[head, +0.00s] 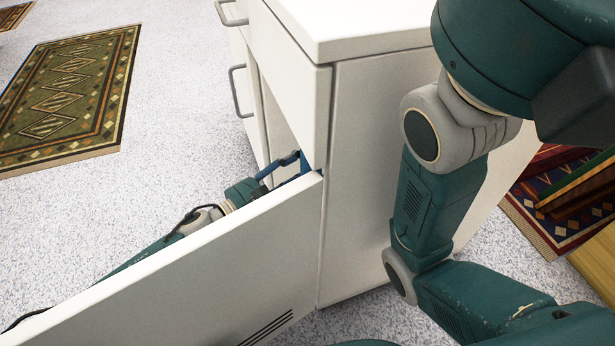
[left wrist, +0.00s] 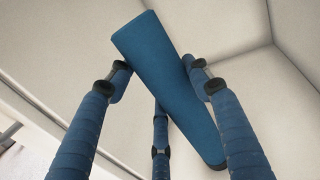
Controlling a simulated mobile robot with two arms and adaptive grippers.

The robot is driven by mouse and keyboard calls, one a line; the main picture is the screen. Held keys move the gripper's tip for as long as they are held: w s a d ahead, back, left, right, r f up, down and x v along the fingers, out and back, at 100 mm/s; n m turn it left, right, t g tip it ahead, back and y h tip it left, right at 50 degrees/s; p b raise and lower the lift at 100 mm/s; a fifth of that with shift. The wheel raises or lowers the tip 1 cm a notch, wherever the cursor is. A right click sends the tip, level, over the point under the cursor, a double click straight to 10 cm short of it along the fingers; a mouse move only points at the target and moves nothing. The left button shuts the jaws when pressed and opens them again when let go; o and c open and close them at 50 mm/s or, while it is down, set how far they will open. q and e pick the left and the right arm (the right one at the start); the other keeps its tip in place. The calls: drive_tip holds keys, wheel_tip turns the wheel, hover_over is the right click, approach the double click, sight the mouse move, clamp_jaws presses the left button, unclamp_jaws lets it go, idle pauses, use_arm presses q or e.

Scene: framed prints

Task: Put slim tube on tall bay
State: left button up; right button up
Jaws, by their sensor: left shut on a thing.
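The slim tube (left wrist: 160,70) is a blue, slightly tapered piece lying at a slant across the left wrist view. My left gripper (left wrist: 163,84) is shut on it, with blue wrapped fingers on either side and a third finger behind. Pale walls of the tall bay (left wrist: 290,60) surround it. In the head view my left gripper (head: 292,160) reaches behind the open white door into the cabinet opening (head: 277,128). The door hides much of the hand and the bay's lower part. I cannot tell whether the tube touches a bay surface. My right gripper is out of view.
The open door (head: 210,255) stands between my left arm and the camera. Drawers with grey handles (head: 238,90) are beside the opening. The cabinet top (head: 350,25) is bare where seen. Patterned rugs (head: 70,95) lie on the speckled floor.

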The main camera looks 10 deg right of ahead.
use_arm(q)
drive_tip(key=shift+r, duration=0.1)
drive_tip(key=shift+f, duration=0.2)
drive_tip(key=o, duration=1.7)
drive_tip(key=shift+r, duration=0.15)
drive_tip(key=shift+s+a+p, duration=0.1)
drive_tip(key=shift+a+p, duration=0.1)
drive_tip(key=shift+p, duration=0.15)
drive_tip(key=p+v, duration=0.4)
drive_tip(key=v, duration=0.7)
drive_tip(key=shift+s+a+p, duration=0.15)
drive_tip(key=shift+a+p, duration=0.1)
drive_tip(key=shift+p, duration=0.05)
